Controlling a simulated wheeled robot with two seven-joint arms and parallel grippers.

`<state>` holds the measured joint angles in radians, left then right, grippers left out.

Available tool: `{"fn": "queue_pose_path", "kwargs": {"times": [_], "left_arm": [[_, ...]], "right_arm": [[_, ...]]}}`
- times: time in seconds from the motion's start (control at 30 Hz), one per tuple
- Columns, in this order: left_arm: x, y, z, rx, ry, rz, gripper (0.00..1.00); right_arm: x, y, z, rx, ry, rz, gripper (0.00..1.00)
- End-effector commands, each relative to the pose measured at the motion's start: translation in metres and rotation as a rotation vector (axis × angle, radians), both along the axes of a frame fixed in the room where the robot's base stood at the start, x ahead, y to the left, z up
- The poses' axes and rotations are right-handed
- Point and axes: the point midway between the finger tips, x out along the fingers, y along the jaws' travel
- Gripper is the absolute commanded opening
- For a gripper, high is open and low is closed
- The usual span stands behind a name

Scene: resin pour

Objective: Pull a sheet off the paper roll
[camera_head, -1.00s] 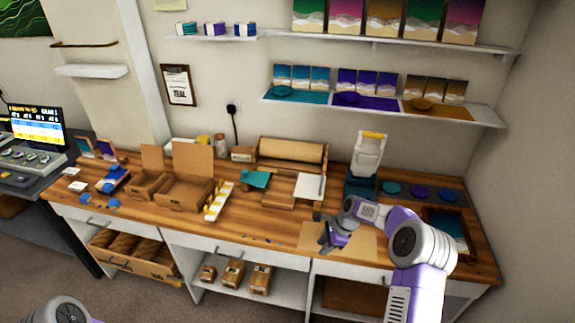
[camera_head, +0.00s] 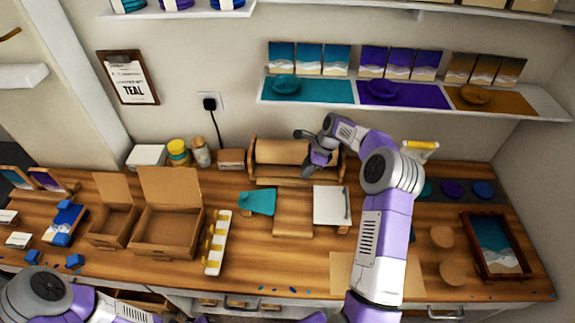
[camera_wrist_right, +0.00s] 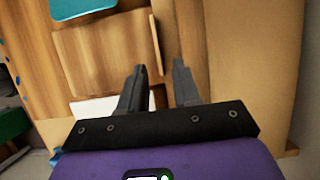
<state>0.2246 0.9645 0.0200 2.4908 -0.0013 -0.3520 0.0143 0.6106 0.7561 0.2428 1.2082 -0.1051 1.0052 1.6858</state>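The paper roll (camera_head: 280,153) is a brown roll in a wooden holder (camera_head: 252,158) at the back of the bench. Its brown paper also fills the right side of the right wrist view (camera_wrist_right: 258,60). A strip of brown paper (camera_head: 292,212) lies on the bench in front of the holder. My right gripper (camera_head: 308,142) is at the right end of the roll. In the right wrist view its two dark fingers (camera_wrist_right: 158,75) are apart, with no object visible between them, beside the roll. My left arm shows at the lower left, but its gripper cannot be made out.
A teal piece (camera_head: 257,201) and a white pad (camera_head: 331,205) flank the paper strip. Open cardboard boxes (camera_head: 165,232) and a white rack with yellow pieces (camera_head: 216,243) stand left. A shelf (camera_head: 412,98) overhangs the back. A framed picture (camera_head: 495,246) lies at right.

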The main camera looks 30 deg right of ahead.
Motion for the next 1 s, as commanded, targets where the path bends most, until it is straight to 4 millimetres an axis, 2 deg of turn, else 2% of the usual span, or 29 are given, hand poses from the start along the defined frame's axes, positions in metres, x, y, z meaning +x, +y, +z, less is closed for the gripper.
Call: {"fn": "queue_pose_path", "kwargs": {"times": [0.43, 0.6, 0.87, 1.0], "left_arm": [[0.0, 0.0, -0.008, 0.0, 0.0, 0.001, 0.43], [0.0, 0.0, -0.009, 0.0, 0.0, 0.001, 0.43], [0.0, 0.0, -0.009, 0.0, 0.0, 0.0, 0.43], [0.0, 0.0, -0.009, 0.0, 0.0, 0.0, 0.43]], "right_arm": [[0.012, 0.021, -0.059, 0.002, 0.003, 0.002, 0.32], [0.014, 0.024, -0.068, 0.002, 0.001, 0.001, 0.32], [0.014, 0.025, -0.069, 0.001, 0.0, 0.0, 0.32], [0.014, 0.025, -0.069, 0.001, 0.002, 0.001, 0.1]]}}
